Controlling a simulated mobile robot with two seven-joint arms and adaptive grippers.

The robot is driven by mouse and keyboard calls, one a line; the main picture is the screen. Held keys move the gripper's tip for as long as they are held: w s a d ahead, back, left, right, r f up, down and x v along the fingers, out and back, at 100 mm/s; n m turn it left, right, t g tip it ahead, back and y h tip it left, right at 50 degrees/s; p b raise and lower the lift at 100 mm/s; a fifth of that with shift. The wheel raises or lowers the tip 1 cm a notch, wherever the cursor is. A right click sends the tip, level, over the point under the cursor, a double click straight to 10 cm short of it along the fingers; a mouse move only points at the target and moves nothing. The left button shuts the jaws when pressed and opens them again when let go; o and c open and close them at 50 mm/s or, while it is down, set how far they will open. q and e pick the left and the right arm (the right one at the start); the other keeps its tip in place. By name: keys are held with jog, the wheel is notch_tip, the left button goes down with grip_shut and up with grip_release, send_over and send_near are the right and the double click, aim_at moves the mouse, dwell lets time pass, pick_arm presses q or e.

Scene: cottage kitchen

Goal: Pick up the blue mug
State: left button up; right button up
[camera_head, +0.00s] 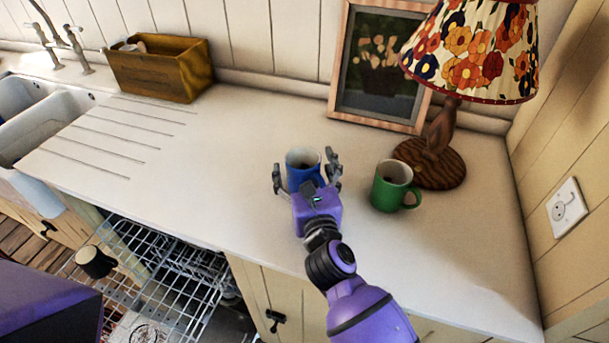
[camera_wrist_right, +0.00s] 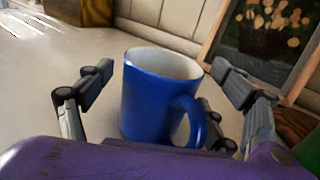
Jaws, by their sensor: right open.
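The blue mug (camera_head: 303,167) stands upright on the white counter, with a white inside. In the right wrist view the mug (camera_wrist_right: 155,100) fills the middle, its handle turned toward the camera and to the right. My right gripper (camera_head: 307,172) is open, with one finger on each side of the mug. In the wrist view a gap shows between the left finger and the mug; the right fingers (camera_wrist_right: 165,88) sit near the handle side, and I cannot tell whether they touch it. My left gripper is not in view.
A green mug (camera_head: 391,187) stands close to the right of my right gripper. A lamp (camera_head: 437,150) with a flowered shade and a framed picture (camera_head: 376,68) stand behind. A wooden box (camera_head: 160,70) is at the back left, near the sink (camera_head: 45,115). An open dishwasher rack (camera_head: 165,275) is below the counter.

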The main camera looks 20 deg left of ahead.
jog(key=shift+c, duration=0.5)
jog(key=c, duration=1.4)
jog(key=shift+r, duration=0.1)
